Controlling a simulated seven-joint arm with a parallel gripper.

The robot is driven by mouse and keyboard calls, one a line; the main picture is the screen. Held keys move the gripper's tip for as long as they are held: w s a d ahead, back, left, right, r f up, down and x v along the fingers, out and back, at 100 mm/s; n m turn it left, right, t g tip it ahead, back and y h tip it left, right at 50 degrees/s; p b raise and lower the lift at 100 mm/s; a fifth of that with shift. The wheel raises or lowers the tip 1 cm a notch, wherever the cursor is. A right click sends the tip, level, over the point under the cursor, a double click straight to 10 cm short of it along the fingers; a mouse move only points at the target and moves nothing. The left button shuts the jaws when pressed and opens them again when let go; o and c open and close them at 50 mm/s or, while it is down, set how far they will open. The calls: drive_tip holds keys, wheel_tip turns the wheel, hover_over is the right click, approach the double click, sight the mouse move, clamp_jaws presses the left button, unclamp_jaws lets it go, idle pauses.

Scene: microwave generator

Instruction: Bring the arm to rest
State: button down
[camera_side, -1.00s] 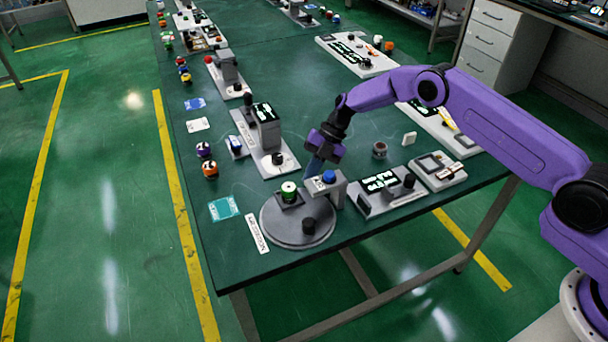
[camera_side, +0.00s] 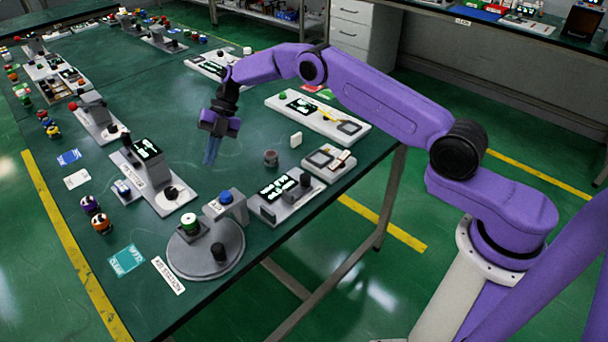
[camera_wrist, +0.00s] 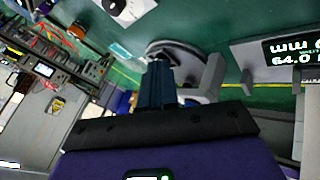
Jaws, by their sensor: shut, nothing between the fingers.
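My gripper (camera_side: 211,150) is shut and empty, pointing down above the green table (camera_side: 200,270). In the side view it hangs behind the round grey base and the arched stand, clear of both. In the wrist view the shut fingers (camera_wrist: 157,85) show at the middle, and the round grey base (camera_wrist: 180,52) shows beyond them.
A unit with a lit display (camera_side: 278,186) stands right of the arched stand. A tall display unit (camera_side: 146,150) stands left of my gripper. Bare table lies around my gripper.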

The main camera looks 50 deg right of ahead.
drive_tip(key=a+r+m+t+y, duration=0.35)
drive_tip(key=a+r+t, duration=0.25)
drive_tip(key=a+r, duration=0.8)
drive_tip(key=s+d+r+m+t+h, duration=0.2)
drive_tip(key=s+r+m+t, duration=0.4)
drive_tip(key=r, duration=0.3)
drive_tip(key=s+d+f+m+g+h, duration=0.2)
drive_tip(key=s+d, duration=0.6)
drive_tip(key=s, duration=0.6)
drive_tip(key=s+d+f+m+g+h, duration=0.3)
drive_tip(key=s+d, duration=0.5)
drive_tip(key=s, duration=0.5)
drive_tip(key=s+d+f+m+g+h, duration=0.3)
drive_tip(key=s+d, duration=0.6)
drive_tip(key=s, duration=0.5)
drive_tip(key=shift+s+f+g, duration=0.35)
drive_tip(key=shift+f+g, duration=0.3)
drive_tip(key=shift+g, duration=0.35)
